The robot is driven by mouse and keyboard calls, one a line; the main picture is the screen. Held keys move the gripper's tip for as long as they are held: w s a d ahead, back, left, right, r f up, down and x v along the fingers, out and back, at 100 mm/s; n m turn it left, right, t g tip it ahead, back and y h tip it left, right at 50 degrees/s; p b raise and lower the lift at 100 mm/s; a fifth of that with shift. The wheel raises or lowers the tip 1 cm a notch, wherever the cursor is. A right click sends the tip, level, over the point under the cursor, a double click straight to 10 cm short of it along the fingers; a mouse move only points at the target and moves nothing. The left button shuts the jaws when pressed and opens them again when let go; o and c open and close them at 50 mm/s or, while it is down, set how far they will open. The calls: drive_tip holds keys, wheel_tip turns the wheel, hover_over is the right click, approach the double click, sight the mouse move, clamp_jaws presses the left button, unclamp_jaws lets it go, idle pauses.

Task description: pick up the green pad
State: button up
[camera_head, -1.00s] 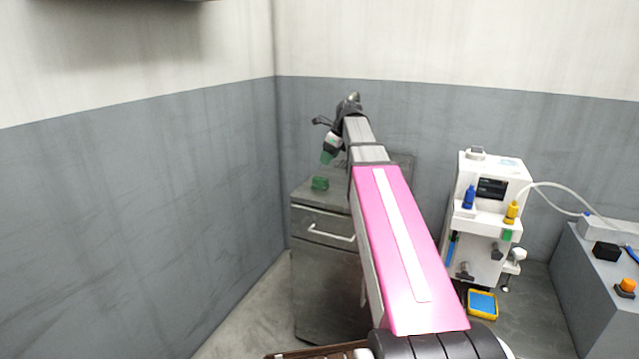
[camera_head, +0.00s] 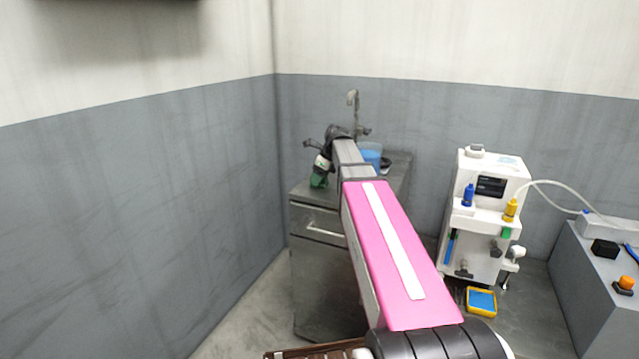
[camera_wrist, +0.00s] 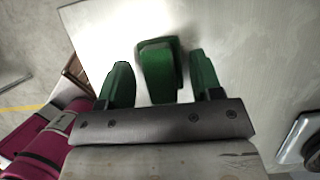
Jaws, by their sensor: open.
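The green pad (camera_wrist: 158,72) is a small green block on the pale top of the cabinet (camera_head: 322,227). In the wrist view it stands between the two green fingers of my gripper (camera_wrist: 159,61), with a gap showing on each side. The fingers are open and apart from it. In the head view my gripper (camera_head: 319,177) is low over the front left of the cabinet top, and its green fingers and the pad merge there, so I cannot tell them apart.
A blue container (camera_head: 370,155) and a tap (camera_head: 353,110) are at the back of the cabinet, right of my gripper. A white machine (camera_head: 487,215) stands to the right on the floor. A grey wall (camera_head: 140,200) is on the left.

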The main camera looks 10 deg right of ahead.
drive_tip(key=c, duration=0.7)
drive_tip(key=shift+r, duration=0.15)
drive_tip(key=shift+r, duration=0.45)
drive_tip(key=r, duration=0.3)
drive_tip(key=shift+s+a+r, duration=0.25)
drive_tip(key=shift+s+a, duration=0.05)
drive_tip(key=shift+a, duration=0.05)
drive_tip(key=s+a+r, duration=0.6)
drive_tip(key=a, duration=0.2)
drive_tip(key=shift+s+a+r, duration=0.2)
drive_tip(key=shift+s+a, duration=0.05)
drive_tip(key=shift+s, duration=0.05)
